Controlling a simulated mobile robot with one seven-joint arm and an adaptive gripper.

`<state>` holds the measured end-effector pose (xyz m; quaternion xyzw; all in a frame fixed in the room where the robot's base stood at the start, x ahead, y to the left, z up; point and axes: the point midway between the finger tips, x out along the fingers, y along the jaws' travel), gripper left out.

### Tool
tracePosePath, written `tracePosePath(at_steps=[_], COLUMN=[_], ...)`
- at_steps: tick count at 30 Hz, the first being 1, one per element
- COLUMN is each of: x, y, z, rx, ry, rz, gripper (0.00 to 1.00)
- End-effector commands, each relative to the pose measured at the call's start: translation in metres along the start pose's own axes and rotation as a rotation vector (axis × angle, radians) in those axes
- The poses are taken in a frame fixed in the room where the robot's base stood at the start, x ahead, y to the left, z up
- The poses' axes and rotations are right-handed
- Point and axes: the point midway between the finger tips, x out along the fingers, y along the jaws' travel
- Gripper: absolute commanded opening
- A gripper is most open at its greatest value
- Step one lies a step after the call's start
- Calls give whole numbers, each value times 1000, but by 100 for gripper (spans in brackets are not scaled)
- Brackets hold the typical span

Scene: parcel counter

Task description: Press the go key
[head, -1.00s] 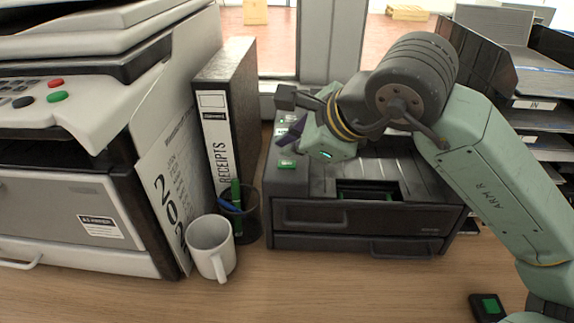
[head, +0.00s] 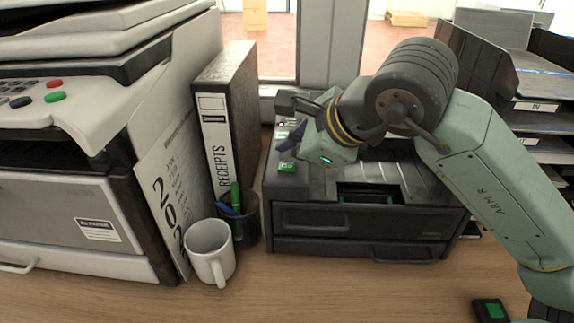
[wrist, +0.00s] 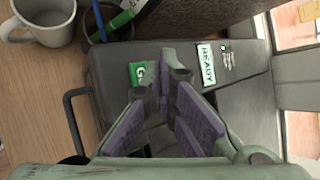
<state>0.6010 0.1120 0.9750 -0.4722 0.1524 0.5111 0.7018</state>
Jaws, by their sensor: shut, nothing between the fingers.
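The go key is a small green key (head: 287,167) with white lettering at the left front of the dark printer's top (head: 318,186). In the wrist view the green key (wrist: 137,72) shows a white "G", its other lettering partly hidden behind a finger. My gripper (head: 291,145) is shut and empty, its purple-padded fingers just above and behind the key. In the wrist view my gripper (wrist: 160,85) has its fingertips beside the key. A small gap seems to remain, but I cannot tell exactly how high the tips are.
A "READY" display (wrist: 207,65) lies beyond the key. A pen cup (head: 245,220), a white mug (head: 210,252) and a receipts binder (head: 217,150) stand left of the printer. The copier has another green button (head: 55,97). A black box with a green button (head: 494,310) lies front right.

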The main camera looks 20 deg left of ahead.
Motion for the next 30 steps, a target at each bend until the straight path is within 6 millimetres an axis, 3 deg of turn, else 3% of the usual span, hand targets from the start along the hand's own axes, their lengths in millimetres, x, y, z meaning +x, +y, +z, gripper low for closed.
tracePosePath(at_steps=[30], x=[-2], y=[-2], z=[1], rx=[-1], ry=[1], rz=[-1], gripper=[0])
